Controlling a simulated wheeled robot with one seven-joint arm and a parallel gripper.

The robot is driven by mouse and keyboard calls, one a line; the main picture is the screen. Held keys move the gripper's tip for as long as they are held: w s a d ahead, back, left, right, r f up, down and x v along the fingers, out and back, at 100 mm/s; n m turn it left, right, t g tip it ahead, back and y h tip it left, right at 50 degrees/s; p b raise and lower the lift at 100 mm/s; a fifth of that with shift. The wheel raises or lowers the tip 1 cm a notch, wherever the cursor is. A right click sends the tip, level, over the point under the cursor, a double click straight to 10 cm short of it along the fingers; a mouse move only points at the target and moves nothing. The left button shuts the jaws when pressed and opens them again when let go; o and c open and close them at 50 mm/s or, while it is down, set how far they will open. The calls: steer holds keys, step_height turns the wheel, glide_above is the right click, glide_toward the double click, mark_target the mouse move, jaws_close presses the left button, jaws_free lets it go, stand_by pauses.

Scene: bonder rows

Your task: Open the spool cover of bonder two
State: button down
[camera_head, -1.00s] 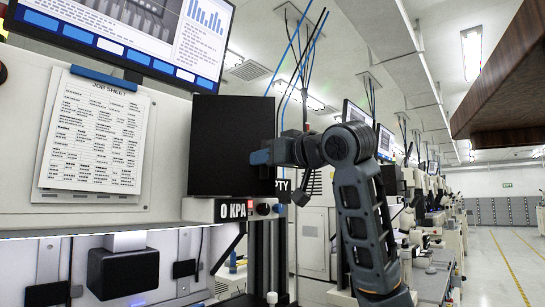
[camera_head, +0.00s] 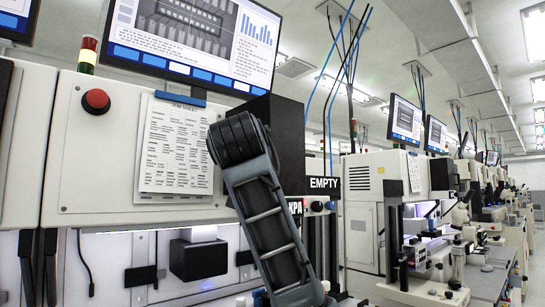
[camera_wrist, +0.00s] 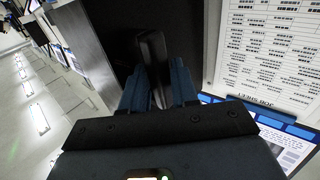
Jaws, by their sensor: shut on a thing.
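The black spool cover (camera_head: 280,125) is a dark box at the right end of the near machine, partly hidden behind my arm. In the wrist view its dark face (camera_wrist: 110,30) fills the upper middle. My gripper (camera_wrist: 157,75) has its two blue fingers shut on a black upright handle (camera_wrist: 152,48) in front of that face. In the head view my arm hides the gripper and the handle. I cannot tell how far the cover stands open. No bonder number is readable.
A job sheet (camera_head: 176,148) hangs left of my arm, beneath a monitor (camera_head: 200,40). A red button (camera_head: 96,100) is further left. More machines (camera_head: 402,185) line the right side. A dark block (camera_head: 198,259) sits in the lit bay below.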

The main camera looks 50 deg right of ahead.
steer(key=shift+w+a+m+g+h, duration=0.15)
steer(key=shift+w+m+g+h, duration=0.65)
steer(key=shift+w+g, duration=0.2)
steer(key=c, duration=1.3)
jaws_free()
steer(key=shift+w+a+b+v, duration=0.15)
steer(key=shift+b+v, duration=0.35)
steer(key=shift+v, duration=1.7)
steer(key=shift+w+a+b+v, duration=0.15)
steer(key=shift+b+v, duration=0.3)
steer(key=shift+v, duration=1.8)
steer(key=shift+d, duration=0.1)
